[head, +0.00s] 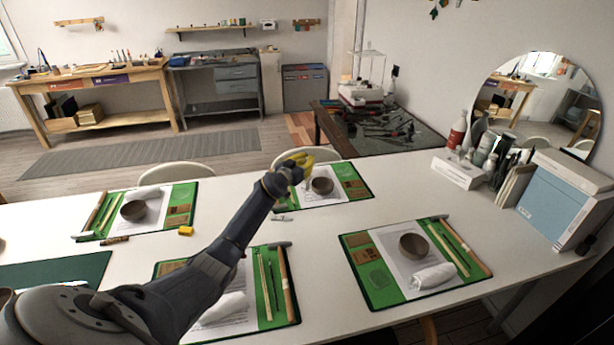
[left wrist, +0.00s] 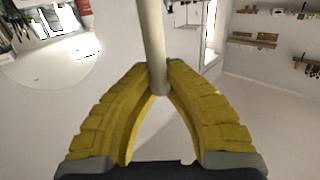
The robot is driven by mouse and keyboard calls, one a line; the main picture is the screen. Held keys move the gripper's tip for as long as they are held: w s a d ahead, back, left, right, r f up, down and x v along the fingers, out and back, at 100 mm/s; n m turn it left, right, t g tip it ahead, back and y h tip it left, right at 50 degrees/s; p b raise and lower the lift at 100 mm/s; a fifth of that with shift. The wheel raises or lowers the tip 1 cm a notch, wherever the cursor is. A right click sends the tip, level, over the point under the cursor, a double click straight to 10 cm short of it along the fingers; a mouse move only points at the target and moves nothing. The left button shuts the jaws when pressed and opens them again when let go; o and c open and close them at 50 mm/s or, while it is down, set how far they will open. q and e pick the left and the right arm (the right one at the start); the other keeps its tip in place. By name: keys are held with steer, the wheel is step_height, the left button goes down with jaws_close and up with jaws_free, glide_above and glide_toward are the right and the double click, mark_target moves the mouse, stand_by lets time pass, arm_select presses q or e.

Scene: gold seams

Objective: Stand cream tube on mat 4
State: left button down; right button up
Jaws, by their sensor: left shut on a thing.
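My left gripper (head: 297,163) has yellow fingers and is raised above the table, by the left edge of the back mat in the head view. In the left wrist view the left gripper (left wrist: 158,85) is shut on the cream tube (left wrist: 153,40), a plain pale cylinder held between the fingertips. The tube cannot be made out in the head view. Green mats lie on the table: back (head: 358,194), left (head: 182,192), front (head: 262,308) and right (head: 352,241). I cannot read a number on any of them. My right gripper is not in view.
Bowls stand on the back (head: 322,186), left (head: 134,210) and right (head: 413,246) mats. A small white tube (head: 281,217), a brown tube (head: 115,240) and a yellow block (head: 186,230) lie on the white table. A blue-fronted box (head: 555,207) stands far right. The table's middle right is clear.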

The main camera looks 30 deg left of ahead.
mark_target(306, 180)
arm_select(q)
steer(key=shift+f, duration=1.45)
steer(key=shift+a+f, duration=0.1)
steer(key=shift+f, duration=1.9)
steer(key=shift+s+f, duration=0.1)
steer(key=shift+f, duration=0.5)
steer(key=c, duration=1.5)
jaws_free()
steer(key=shift+f, duration=0.2)
steer(key=shift+c, duration=0.2)
steer(key=shift+r, duration=0.1)
